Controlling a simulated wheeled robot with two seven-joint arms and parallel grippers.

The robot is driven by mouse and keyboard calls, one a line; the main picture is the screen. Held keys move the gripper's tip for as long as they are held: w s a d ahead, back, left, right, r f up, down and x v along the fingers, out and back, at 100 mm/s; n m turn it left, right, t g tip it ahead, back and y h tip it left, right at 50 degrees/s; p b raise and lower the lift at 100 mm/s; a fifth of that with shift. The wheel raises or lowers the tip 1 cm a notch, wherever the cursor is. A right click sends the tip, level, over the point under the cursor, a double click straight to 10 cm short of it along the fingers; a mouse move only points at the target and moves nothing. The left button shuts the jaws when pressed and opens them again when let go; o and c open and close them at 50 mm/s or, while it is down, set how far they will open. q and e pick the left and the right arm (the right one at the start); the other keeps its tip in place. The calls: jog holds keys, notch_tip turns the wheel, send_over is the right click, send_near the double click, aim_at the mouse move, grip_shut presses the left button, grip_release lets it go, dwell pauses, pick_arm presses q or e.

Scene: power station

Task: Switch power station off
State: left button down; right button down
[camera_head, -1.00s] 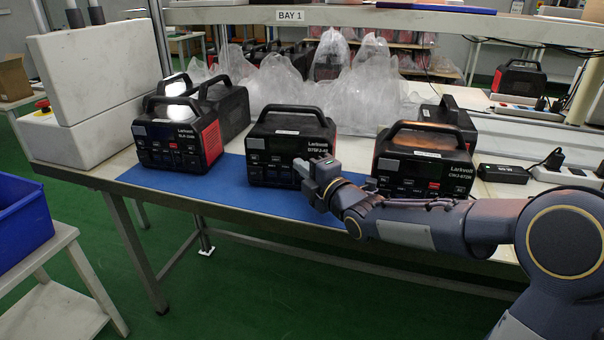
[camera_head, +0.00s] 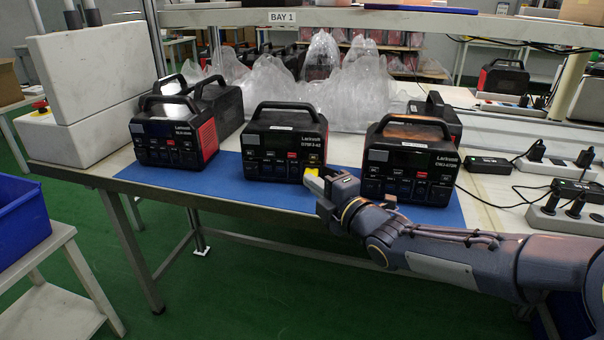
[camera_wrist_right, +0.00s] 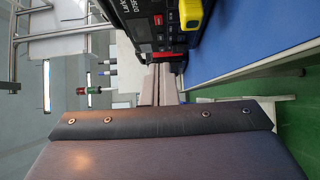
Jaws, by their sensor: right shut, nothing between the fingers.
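Three black power stations with top handles stand in a front row on a blue mat: the left one (camera_head: 165,138), the middle one (camera_head: 283,142) and the right one (camera_head: 405,160). Their fronts carry a dark screen, small buttons and a red mark. My right gripper (camera_head: 314,182) is shut and empty, low in front of the gap between the middle and right stations. It appears apart from the middle station's front. In the right wrist view, the middle station's front (camera_wrist_right: 150,18) shows sideways at the top. My left gripper is out of view.
A small yellow item (camera_head: 310,172) is by the middle station's lower right corner; it also shows in the wrist view (camera_wrist_right: 193,14). Clear bags (camera_head: 355,95) lie behind the stations. Plugs and cables (camera_head: 555,190) crowd the right. The blue mat's front strip (camera_head: 240,188) is free.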

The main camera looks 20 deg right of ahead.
jog(key=shift+v, duration=1.3)
jog(key=s+d+f+m+g+h, duration=0.4)
jog(key=s+f+m+g, duration=0.3)
jog(key=s+m, duration=0.7)
jog(key=s+a+f+m+g+y, duration=0.1)
jog(key=s+a+f+m+g, duration=0.15)
jog(key=s+f+m, duration=0.35)
jog(key=s+a+f+m+g+y, duration=0.1)
jog(key=s+a+m+g+y, duration=0.15)
jog(key=s, duration=0.45)
notch_tip(320, 180, up, 28)
jog(key=p, duration=2.8)
jog(key=shift+a+h, duration=0.3)
jog(key=shift+h, duration=0.15)
jog(key=shift+w+r+m, duration=0.1)
jog(key=shift+w+m, duration=0.05)
jog(key=shift+m, duration=0.1)
